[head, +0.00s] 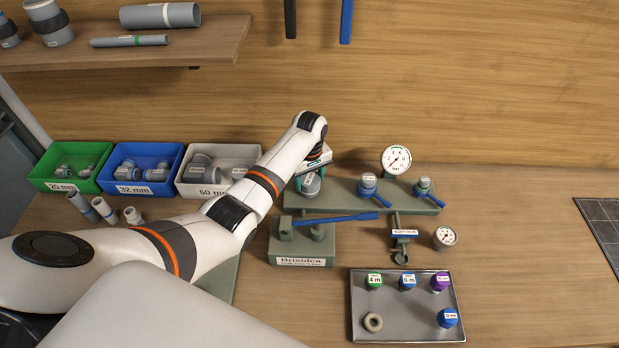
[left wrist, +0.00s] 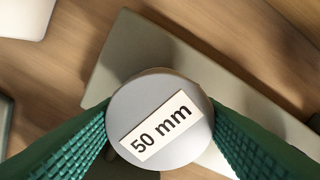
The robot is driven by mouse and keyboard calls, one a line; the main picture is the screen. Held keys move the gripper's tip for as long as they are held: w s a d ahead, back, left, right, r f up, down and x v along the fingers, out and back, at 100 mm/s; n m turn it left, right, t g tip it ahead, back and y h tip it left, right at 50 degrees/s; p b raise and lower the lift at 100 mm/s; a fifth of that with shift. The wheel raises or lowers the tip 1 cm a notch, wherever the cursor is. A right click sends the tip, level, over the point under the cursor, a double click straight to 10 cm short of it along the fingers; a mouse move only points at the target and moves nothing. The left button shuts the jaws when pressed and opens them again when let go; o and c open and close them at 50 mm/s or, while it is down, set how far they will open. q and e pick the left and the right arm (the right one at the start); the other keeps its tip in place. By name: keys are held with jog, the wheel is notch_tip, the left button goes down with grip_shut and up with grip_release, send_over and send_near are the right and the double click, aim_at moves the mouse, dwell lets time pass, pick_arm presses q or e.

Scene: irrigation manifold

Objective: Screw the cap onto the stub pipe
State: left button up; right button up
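A grey cap labelled 50 mm (left wrist: 160,122) fills the middle of the left wrist view, label facing the camera. My left gripper (head: 312,182) points down over the left end of the green manifold plate (head: 345,192). Its green ribbed fingers stand on both sides of the cap and appear to press on its rim, so it is shut on the cap. In the head view the grey cap (head: 311,188) shows partly between the fingers. The stub pipe is hidden under the cap and hand; I cannot tell how far the cap sits on it. My right gripper is out of view.
Two blue-handled valves (head: 368,187) (head: 424,188) and a gauge (head: 396,160) stand right of the hand. A green Brisolea block (head: 302,250) with a blue lever is in front. A metal tray (head: 416,325) holds several coloured caps and a ring. Bins (head: 150,186) line the back left.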

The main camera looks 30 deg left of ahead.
pick_arm(q)
jog(key=c, duration=0.6)
jog(key=shift+r, duration=0.1)
jog(key=shift+r+m+p, duration=0.1)
jog(key=shift+m+p, duration=0.45)
jog(key=shift+m, duration=1.75)
jog(key=shift+m+p, duration=0.6)
jog(key=shift+m, duration=0.4)
jog(key=m, duration=0.2)
jog(key=shift+w+m, duration=0.1)
jog(key=shift+m, duration=0.2)
